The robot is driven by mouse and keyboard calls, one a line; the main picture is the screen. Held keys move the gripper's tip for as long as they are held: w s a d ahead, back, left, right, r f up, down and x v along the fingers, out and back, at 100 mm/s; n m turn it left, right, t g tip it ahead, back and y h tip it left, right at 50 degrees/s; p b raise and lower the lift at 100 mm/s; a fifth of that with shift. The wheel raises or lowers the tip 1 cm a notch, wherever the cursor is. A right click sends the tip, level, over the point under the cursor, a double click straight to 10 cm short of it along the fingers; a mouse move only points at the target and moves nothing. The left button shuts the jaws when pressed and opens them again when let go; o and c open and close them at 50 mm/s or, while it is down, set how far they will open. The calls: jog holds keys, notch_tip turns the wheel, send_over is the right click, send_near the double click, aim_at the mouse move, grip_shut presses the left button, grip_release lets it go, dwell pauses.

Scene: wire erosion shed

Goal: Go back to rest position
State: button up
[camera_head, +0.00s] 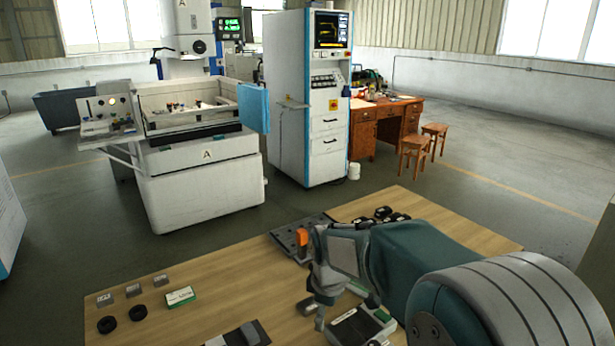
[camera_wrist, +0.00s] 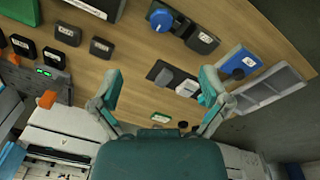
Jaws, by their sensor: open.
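My gripper (camera_head: 314,312) hangs over the wooden table at the end of my arm, low in the head view. In the wrist view my gripper (camera_wrist: 161,76) has its two teal-tipped fingers spread wide apart, with nothing held between them. The tabletop (camera_wrist: 140,48) shows beyond and between the fingers. A dark grey block (camera_wrist: 159,73) and a small white-topped block (camera_wrist: 187,88) lie in the line of sight between the fingers. In the head view my arm covers part of the table's right side.
Small grey blocks (camera_head: 133,290), black rings (camera_head: 138,312) and a green-and-white box (camera_head: 180,296) lie on the left. A dark plate (camera_head: 290,240) and several black blocks (camera_head: 385,214) are at the back. A grey tray (camera_wrist: 272,88) lies by an edge. The table's middle left is clear.

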jog(key=s+d+r+m+t, duration=0.2)
jog(key=s+d+r+m, duration=0.45)
jog(key=s+r, duration=0.3)
jog(key=s+d+m+t, duration=0.1)
jog(key=s+d+m, duration=0.1)
jog(key=s, duration=0.4)
jog(key=s+d+r+m+t, duration=0.1)
jog(key=s+d+m, duration=0.2)
jog(key=s, duration=0.4)
jog(key=shift+s+r+m+t, duration=0.25)
jog(key=shift+r+m+t, duration=0.05)
jog(key=shift+m, duration=0.55)
